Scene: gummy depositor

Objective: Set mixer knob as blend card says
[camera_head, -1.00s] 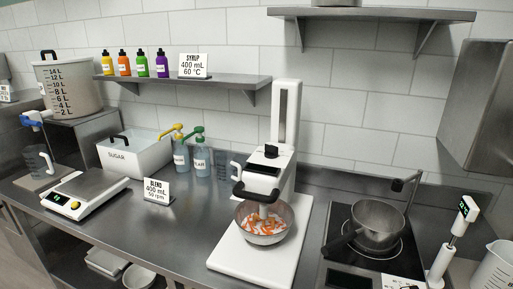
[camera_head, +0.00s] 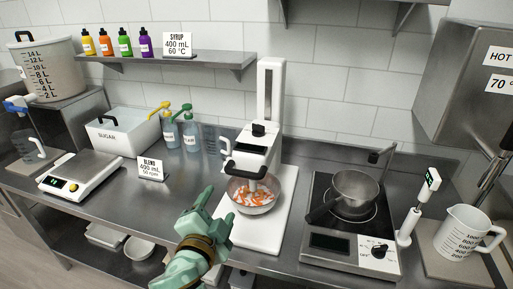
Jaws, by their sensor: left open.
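The white stand mixer (camera_head: 271,95) stands at centre with its head over a steel bowl (camera_head: 252,207) of orange and white pieces. A small black part (camera_head: 258,130) sits on top of the mixer head; I cannot tell whether it is the knob or read any setting. My left gripper (camera_head: 217,208) is open and empty, in front and left of the bowl. My right gripper is not in view.
A cooktop (camera_head: 325,243) with a saucepan (camera_head: 355,190) stands right of the mixer. A measuring jug (camera_head: 465,232) and thermometer (camera_head: 405,238) are farther right. Pump bottles (camera_head: 190,137), a sugar bin (camera_head: 125,137) and a scale (camera_head: 78,175) stand left. Counter before the card is clear.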

